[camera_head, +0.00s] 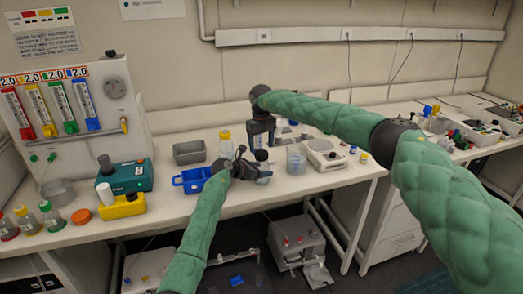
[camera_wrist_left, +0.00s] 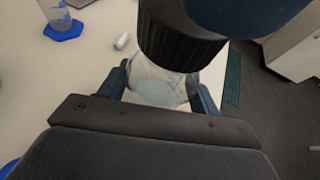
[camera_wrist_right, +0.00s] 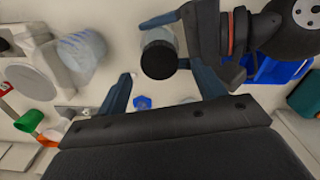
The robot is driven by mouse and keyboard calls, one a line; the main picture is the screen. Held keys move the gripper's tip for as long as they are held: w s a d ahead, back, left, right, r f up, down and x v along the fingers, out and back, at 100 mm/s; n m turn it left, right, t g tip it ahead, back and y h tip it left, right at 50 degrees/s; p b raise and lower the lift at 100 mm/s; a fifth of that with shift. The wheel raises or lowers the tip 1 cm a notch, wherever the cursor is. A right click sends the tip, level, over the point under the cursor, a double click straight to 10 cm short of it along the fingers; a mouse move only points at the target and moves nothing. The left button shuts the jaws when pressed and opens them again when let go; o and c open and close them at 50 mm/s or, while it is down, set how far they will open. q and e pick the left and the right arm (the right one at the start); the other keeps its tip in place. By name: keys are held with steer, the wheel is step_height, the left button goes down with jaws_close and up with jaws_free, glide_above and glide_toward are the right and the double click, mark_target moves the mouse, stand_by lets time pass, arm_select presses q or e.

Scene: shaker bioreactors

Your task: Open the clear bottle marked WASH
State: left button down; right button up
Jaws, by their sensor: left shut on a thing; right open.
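A clear bottle with a dark cap (camera_head: 261,155) is held upright or nearly so above the bench; its marking is not readable. My left gripper (camera_head: 252,171) is shut on its body. In the left wrist view the clear body (camera_wrist_left: 160,88) sits between the fingers, with the ribbed black cap (camera_wrist_left: 178,42) on it. My right gripper (camera_head: 262,143) is open just above the bottle, pointing down. In the right wrist view the black cap (camera_wrist_right: 158,60) lies near the gap between the open fingertips, and I cannot tell whether they touch it.
A blue tray (camera_head: 192,181) and grey bin (camera_head: 189,152) stand left of the bottle. A clear beaker (camera_head: 296,160) and white scale (camera_head: 325,156) stand to the right. A yellow-capped bottle (camera_head: 225,142) stands behind. The bench front has free room.

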mark_target(262, 153)
steer(key=shift+r, duration=0.3)
steer(key=shift+c, duration=0.4)
steer(key=m, duration=0.6)
steer(key=shift+a+r+m, duration=0.2)
steer(key=shift+r+m, duration=0.05)
steer(key=shift+m, duration=0.05)
steer(key=m, duration=0.7)
steer(key=shift+r, duration=0.3)
steer(key=m, duration=0.7)
steer(key=shift+a+r, duration=0.1)
steer(key=shift+r, duration=0.2)
steer(key=m, duration=0.5)
steer(key=shift+r, duration=0.25)
steer(key=m, duration=0.4)
steer(key=shift+r+m, duration=0.15)
steer(key=shift+m, duration=0.15)
steer(key=m, duration=0.4)
steer(key=shift+r, duration=0.15)
steer(key=m, duration=0.4)
steer(key=shift+d+r, duration=0.15)
steer(key=shift+d, duration=0.05)
steer(key=m, duration=0.4)
steer(key=shift+d+r+m, duration=0.1)
steer(key=shift+r+m, duration=0.05)
steer(key=shift+m, duration=0.25)
steer(key=shift+f, duration=4)
